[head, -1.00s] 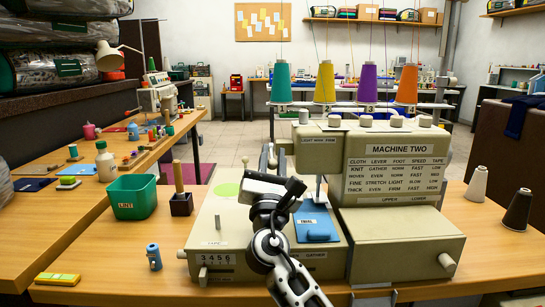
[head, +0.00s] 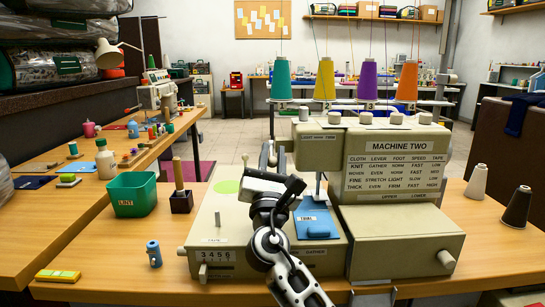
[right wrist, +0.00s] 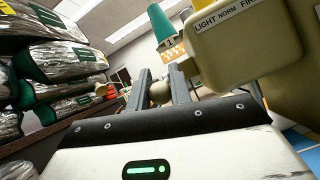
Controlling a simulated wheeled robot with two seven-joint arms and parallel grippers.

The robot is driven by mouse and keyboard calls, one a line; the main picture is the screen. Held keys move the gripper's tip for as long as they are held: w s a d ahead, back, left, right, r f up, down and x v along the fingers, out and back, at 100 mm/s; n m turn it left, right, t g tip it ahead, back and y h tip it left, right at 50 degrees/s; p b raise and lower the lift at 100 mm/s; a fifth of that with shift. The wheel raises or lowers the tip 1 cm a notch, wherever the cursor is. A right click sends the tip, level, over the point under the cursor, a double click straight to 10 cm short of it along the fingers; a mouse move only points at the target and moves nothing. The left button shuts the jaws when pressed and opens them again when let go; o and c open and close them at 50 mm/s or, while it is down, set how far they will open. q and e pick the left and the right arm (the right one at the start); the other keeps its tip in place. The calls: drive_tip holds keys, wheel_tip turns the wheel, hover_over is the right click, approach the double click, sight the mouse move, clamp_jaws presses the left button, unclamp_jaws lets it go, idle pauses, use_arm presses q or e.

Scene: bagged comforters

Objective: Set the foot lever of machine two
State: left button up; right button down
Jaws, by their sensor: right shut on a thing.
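Machine two (head: 405,245) is a beige sewing machine on the wooden table, with a printed settings chart on its front. A foot scale reading LIGHT, NORM, FIRM (right wrist: 225,20) is on its head in the right wrist view; the same label is small in the head view (head: 318,138). My right gripper (head: 268,155) is at the left side of the machine head. In the right wrist view its fingers (right wrist: 160,90) are shut on a round beige knob (right wrist: 159,92) beside that scale. The lever's shaft and exact setting are hidden. My left gripper is not in view.
A blue cloth piece (head: 315,223) lies on the machine bed. A green lint bin (head: 133,196), a dark block with a wooden handle (head: 180,192) and a blue bottle-like item (head: 154,254) stand to the left. Thread cones (head: 325,82) stand above; two more cones stand on the right.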

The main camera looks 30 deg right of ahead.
drive_tip(key=shift+f, duration=0.25)
drive_tip(key=c, duration=1.4)
unclamp_jaws()
drive_tip(key=shift+c, duration=0.2)
drive_tip(key=shift+o, duration=0.8)
drive_tip(key=shift+r, duration=0.15)
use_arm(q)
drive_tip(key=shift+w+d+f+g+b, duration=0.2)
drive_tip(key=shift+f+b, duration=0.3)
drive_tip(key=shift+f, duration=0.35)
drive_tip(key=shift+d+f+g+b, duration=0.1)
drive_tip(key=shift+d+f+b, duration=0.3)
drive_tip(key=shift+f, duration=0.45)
use_arm(e)
drive_tip(key=v, duration=1.6)
